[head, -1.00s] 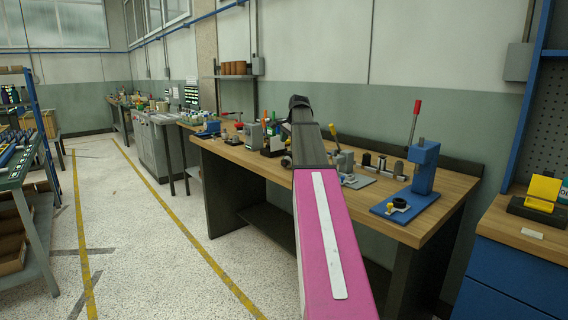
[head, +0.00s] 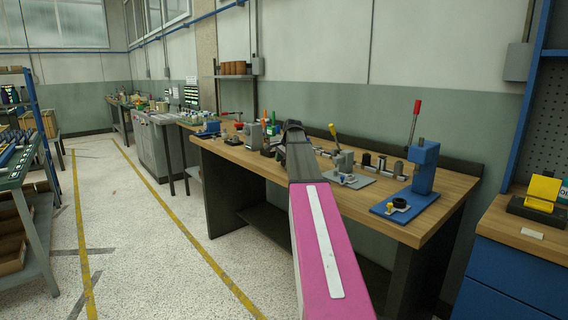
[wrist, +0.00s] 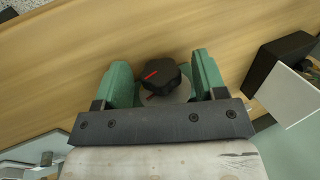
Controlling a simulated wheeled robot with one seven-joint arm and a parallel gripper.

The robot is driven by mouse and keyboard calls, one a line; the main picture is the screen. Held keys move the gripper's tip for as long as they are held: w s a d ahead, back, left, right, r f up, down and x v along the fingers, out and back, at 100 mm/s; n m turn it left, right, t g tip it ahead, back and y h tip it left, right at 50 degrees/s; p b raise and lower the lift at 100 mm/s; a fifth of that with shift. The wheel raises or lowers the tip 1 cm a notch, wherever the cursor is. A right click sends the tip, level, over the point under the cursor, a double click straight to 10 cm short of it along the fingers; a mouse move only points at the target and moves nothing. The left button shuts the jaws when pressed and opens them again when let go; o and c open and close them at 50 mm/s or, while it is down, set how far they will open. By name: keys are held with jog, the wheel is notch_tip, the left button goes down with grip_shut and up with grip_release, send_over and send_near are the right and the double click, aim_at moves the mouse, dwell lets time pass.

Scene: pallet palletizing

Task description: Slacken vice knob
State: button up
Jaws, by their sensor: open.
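A black knob (wrist: 161,77) with a red line on its top shows in the wrist view. It sits on a pale round base (wrist: 165,97) above the wooden bench. My gripper (wrist: 161,62) is open, with one green finger on each side of the knob. Small gaps show between the fingers and the knob, so it is not clamped. In the head view my arm covers the knob, and the fingers cannot be made out there.
The wooden bench (head: 440,205) carries a blue lever press (head: 424,165) at right and a grey plate with a yellow-handled clamp (head: 348,178) near my arm. A dark block (wrist: 277,62) and white panel (wrist: 292,95) stand right of the gripper in the wrist view.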

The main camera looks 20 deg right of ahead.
jog(key=shift+c, duration=0.4)
jog(key=c, duration=0.9)
jog(key=shift+o, duration=0.2)
jog(key=shift+w, duration=0.1)
jog(key=g, duration=0.2)
jog(key=shift+w+g+h, duration=0.25)
jog(key=shift+g+h, duration=0.05)
jog(key=shift+h, duration=0.1)
jog(key=g+h, duration=0.1)
jog(key=g, duration=0.1)
jog(key=shift+g, duration=0.3)
jog(key=shift+a+g+h, duration=0.1)
jog(key=shift+g+h, duration=0.2)
jog(key=shift+g, duration=0.5)
